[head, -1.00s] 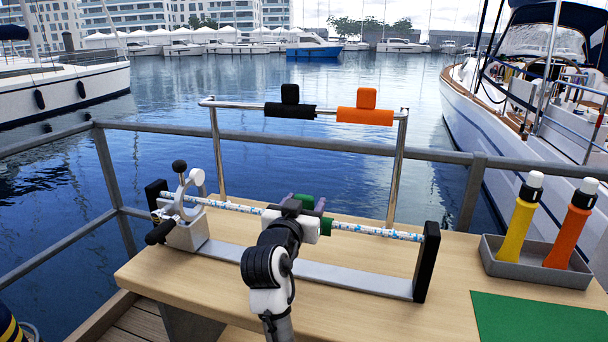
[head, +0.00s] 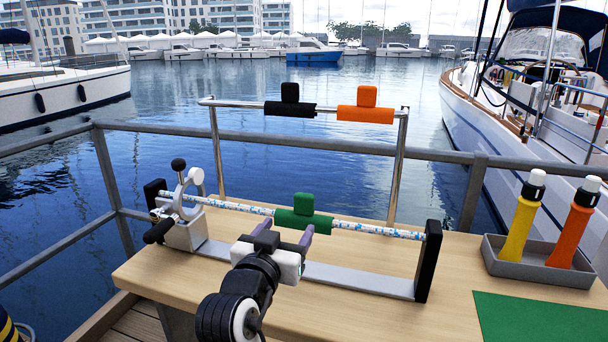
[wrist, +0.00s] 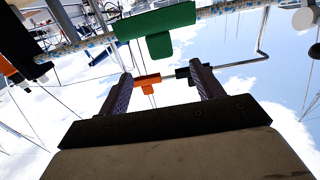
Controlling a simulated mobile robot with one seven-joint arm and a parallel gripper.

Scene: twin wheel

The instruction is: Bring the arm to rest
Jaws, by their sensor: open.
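My gripper (head: 277,238) is open and empty in front of the rope stand. In the wrist view its two purple-grey fingers (wrist: 160,85) stand apart with nothing between them. A green clip (head: 300,215) with a tab on top sits around the blue-and-white rope (head: 375,231) near its middle. The wrist view shows the green clip (wrist: 155,25) beyond the fingertips, apart from them. The rope stretches from the white clamp wheel (head: 186,195) at left to the black end post (head: 428,262) at right.
A metal rail behind carries a black clip (head: 290,108) and an orange clip (head: 365,115). A grey tray (head: 535,268) with a yellow bottle (head: 519,225) and an orange bottle (head: 573,230) stands at right. A green mat (head: 540,318) lies in front of it.

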